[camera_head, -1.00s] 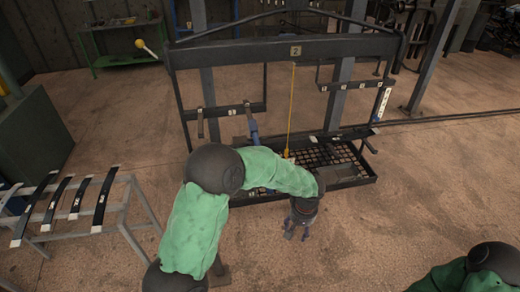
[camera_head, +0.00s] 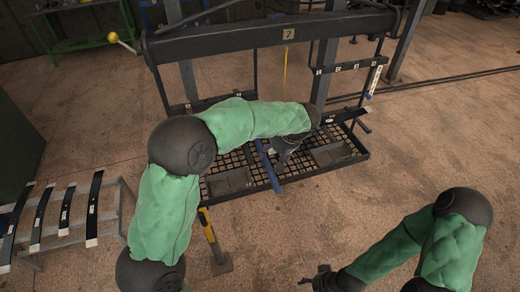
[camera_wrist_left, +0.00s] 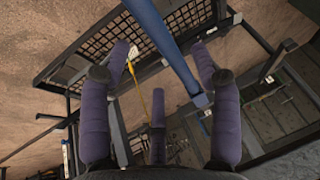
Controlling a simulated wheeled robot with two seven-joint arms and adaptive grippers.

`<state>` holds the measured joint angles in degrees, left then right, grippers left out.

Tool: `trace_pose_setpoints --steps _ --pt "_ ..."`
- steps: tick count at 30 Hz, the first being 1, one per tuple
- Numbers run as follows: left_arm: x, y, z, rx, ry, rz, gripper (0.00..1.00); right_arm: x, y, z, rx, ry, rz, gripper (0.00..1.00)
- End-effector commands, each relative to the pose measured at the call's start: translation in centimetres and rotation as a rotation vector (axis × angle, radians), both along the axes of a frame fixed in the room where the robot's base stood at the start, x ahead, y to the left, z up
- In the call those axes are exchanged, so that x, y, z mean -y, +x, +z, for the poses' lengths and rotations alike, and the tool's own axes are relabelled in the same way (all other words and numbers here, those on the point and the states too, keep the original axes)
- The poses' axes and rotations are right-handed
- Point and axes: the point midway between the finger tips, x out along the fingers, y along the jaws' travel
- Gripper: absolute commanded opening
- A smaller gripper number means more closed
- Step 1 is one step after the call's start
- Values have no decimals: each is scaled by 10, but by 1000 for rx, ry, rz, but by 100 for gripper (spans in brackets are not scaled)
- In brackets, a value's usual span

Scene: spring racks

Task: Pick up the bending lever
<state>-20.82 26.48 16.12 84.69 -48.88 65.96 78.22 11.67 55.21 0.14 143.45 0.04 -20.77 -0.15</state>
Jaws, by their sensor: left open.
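A long blue bar (camera_head: 267,166), which I take to be the bending lever, stands at the black spring rack (camera_head: 260,36), tilted over its mesh tray. My left gripper (camera_head: 283,150) is beside the bar's upper part, partly hidden by my green forearm. In the left wrist view the open fingers (camera_wrist_left: 160,76) are spread, and the blue bar (camera_wrist_left: 165,42) runs between them; I cannot tell whether any finger touches it. My right gripper (camera_head: 316,279) is low in the head view, away from the rack, its finger opening unclear.
Curved dark leaf springs (camera_head: 40,215) lie on a grey stand at the left. The rack's tray (camera_head: 320,172) has a mesh floor. Open floor lies at the front right.

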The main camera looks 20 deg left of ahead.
Motion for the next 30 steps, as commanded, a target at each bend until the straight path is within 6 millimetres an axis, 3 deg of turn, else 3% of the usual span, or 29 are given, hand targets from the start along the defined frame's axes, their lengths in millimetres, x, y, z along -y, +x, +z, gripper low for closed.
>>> trace_pose_setpoints --steps 3,11,21,28,30 --pt "-5 3 -13 -2 0 0 63 0 0 1 0 0 1 64" --pt "-10 7 -24 -1 0 -1 63 0 0 2 0 0 1 64" --pt "-25 20 -62 -2 0 0 63 0 0 8 0 0 1 64" --pt "-25 21 -64 0 -1 -1 63 0 0 8 0 0 1 64" --pt "-25 21 -64 -1 -1 -1 46 0 0 8 0 0 1 64"
